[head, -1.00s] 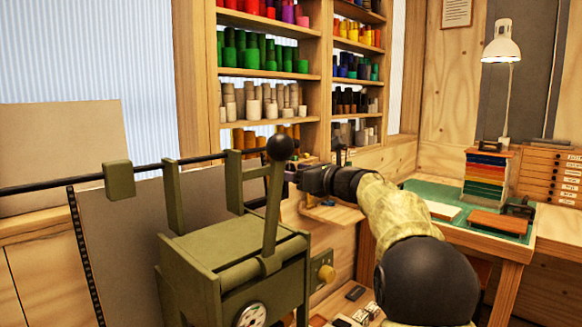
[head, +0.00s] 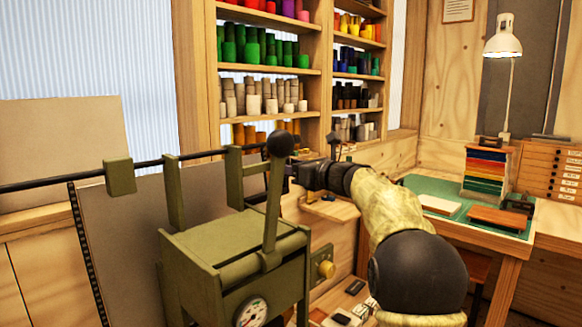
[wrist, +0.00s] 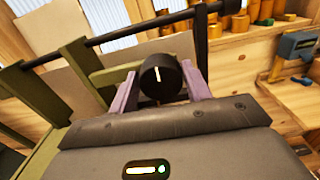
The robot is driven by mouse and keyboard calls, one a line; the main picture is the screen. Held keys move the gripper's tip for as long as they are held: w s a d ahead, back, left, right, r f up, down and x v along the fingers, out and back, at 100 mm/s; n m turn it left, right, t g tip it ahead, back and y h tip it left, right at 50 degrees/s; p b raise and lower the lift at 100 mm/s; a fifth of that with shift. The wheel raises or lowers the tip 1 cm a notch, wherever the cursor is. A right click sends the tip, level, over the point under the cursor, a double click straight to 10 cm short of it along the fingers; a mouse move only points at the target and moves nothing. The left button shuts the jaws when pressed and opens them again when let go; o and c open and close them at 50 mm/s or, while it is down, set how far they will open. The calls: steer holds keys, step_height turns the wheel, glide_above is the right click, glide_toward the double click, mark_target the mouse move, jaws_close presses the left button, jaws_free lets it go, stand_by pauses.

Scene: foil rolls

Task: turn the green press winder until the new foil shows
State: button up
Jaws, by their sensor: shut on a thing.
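The green press (head: 215,245) stands at the left-centre of the head view, with an upright lever (head: 273,200) topped by a black ball. My gripper (head: 291,173) reaches in from the right behind the lever, its fingertips largely hidden there. In the wrist view, the two purple fingers of my gripper (wrist: 160,90) are shut on a round black knob (wrist: 160,75) with a white line on its face, which appears to be the winder. The line stands nearly upright. A black rod (head: 60,182) runs across above the press. I cannot make out the foil clearly.
A small wooden shelf (head: 330,209) is behind my wrist. Shelves of coloured rolls (head: 265,50) fill the back. A green-topped desk (head: 440,190) with a lamp stands right.

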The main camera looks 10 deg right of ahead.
steer(key=shift+d+m, duration=0.1)
steer(key=shift+m, duration=0.2)
steer(key=shift+w+d+f+m+p, duration=0.15)
steer(key=shift+m+p, duration=2.6)
steer(key=shift+m, duration=1.95)
steer(key=shift+d+f+m+p, duration=0.1)
steer(key=shift+m+p, duration=2.65)
steer(key=shift+m, duration=1.95)
steer(key=shift+f, duration=0.1)
steer(key=o, duration=1)
steer(key=shift+c, duration=0.2)
